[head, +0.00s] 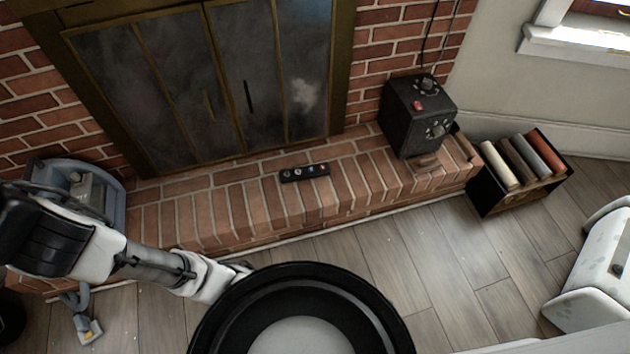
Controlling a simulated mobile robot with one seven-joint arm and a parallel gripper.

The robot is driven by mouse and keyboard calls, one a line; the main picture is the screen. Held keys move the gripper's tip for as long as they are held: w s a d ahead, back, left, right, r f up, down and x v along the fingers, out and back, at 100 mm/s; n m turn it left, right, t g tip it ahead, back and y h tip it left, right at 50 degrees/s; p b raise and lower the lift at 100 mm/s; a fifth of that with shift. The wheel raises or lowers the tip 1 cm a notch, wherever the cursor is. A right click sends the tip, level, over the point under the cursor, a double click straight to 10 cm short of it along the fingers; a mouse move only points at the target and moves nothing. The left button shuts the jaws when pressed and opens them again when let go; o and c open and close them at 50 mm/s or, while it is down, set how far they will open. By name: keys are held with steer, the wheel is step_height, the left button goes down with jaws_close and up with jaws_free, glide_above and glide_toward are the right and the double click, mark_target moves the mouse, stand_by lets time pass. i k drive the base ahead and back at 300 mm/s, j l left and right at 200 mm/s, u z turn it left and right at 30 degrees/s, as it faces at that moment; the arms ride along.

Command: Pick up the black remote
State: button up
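The black remote (304,173) is a short dark bar with several small light buttons. It lies flat on the brick hearth (235,205), in front of the fireplace doors, near the middle of the head view. My arm reaches in from the left, and its end (238,270) is low in front of the hearth, left of and nearer than the remote, clearly apart from it. My gripper's fingers are mostly hidden behind my round black body part, so their opening does not show.
A black box with knobs (418,115) stands on the hearth's right end. A dark crate (520,172) of rolled or bound items sits on the floor beyond. A grey-blue machine (85,190) is at left behind my arm. The hearth around the remote is clear.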

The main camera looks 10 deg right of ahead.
mark_target(305, 175)
steer(key=k+j+z, duration=0.15)
steer(key=i+l+u, duration=0.35)
steer(key=l, duration=0.3)
steer(key=i+l+u, duration=0.15)
steer(key=l, duration=0.15)
steer(key=i+l+u, duration=0.15)
steer(key=l, duration=0.25)
steer(key=i+l+u, duration=0.2)
steer(key=l, duration=0.15)
steer(key=i+l+u, duration=0.25)
steer(key=i+l, duration=0.3)
